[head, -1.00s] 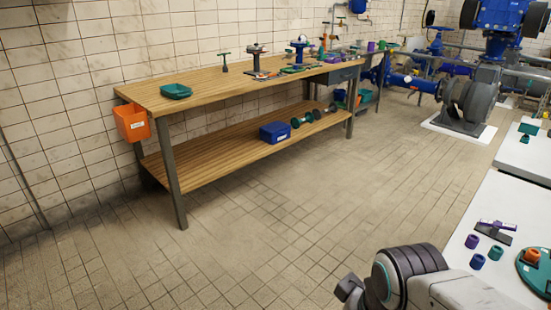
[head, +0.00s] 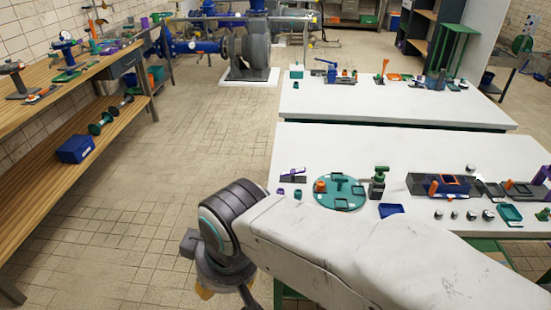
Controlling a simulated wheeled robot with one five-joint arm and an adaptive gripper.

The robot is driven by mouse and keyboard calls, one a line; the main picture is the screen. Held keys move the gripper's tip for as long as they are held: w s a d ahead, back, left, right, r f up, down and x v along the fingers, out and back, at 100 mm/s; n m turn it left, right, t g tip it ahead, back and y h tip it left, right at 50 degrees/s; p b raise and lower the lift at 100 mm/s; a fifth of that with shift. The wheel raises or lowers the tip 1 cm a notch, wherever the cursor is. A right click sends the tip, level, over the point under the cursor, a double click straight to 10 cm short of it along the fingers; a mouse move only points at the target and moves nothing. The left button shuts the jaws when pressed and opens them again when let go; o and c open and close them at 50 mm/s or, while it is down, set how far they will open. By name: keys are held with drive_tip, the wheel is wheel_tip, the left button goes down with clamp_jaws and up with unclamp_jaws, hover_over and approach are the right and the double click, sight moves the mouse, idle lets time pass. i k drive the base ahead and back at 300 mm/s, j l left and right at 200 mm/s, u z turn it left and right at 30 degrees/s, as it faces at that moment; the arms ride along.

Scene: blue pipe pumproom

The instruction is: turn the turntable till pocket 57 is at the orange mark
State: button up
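A round green turntable (head: 340,193) lies on the near white table, right of centre in the head view. It has raised green pieces on top and an orange piece (head: 320,185) at its left side. Its pocket numbers are too small to read, and I cannot make out which orange part is the mark. My gripper (head: 226,283) hangs at the lower left of my arm, left of the table and apart from the turntable. It is mostly hidden by my wrist and the bottom picture edge, so its opening does not show.
On the near white table (head: 420,150), a green-and-black device (head: 378,182), a blue tray (head: 391,210) and small purple and green cups stand close around the turntable. Dark fixtures (head: 440,184) lie to the right. A wooden bench (head: 60,115) stands left; the floor between is clear.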

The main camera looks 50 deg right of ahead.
sight(342, 192)
drive_tip(key=z, duration=1.95)
drive_tip(key=i+j+z, duration=0.35)
drive_tip(key=i+j, duration=0.15)
drive_tip(key=i, duration=0.1)
